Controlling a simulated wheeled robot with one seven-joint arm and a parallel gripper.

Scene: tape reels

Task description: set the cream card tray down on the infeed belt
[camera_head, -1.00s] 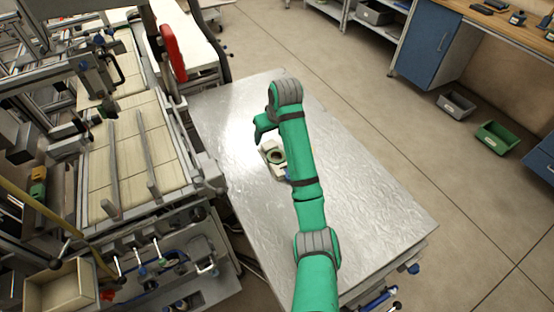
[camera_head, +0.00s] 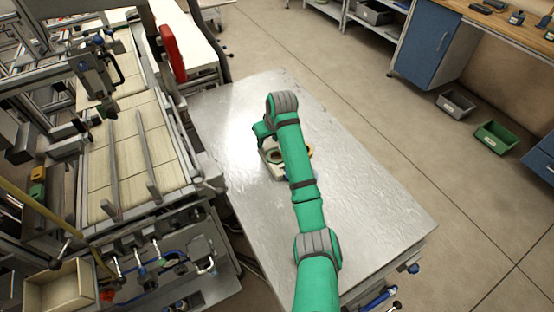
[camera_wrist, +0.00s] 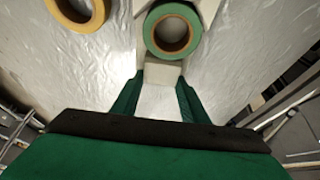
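The cream card tray (camera_head: 270,172) lies on the metal table, partly hidden by my arm in the head view. In the wrist view its cream body (camera_wrist: 203,8) is at the top, with a green tape reel (camera_wrist: 152,34) lying on it. A short cream tab of the tray points toward my gripper (camera_wrist: 159,88). My gripper is open, its two green fingers spread to either side of the tab's end. I cannot tell whether the fingers touch it. The infeed belt (camera_head: 130,162), pale and tiled with two grey rails, is on the machine to the left.
A yellow tape reel (camera_head: 309,150) lies on the table beside the tray and shows in the wrist view (camera_wrist: 98,12). The metal table (camera_head: 375,210) is bare toward the front right. The machine's frame edge (camera_head: 190,150) stands between table and belt.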

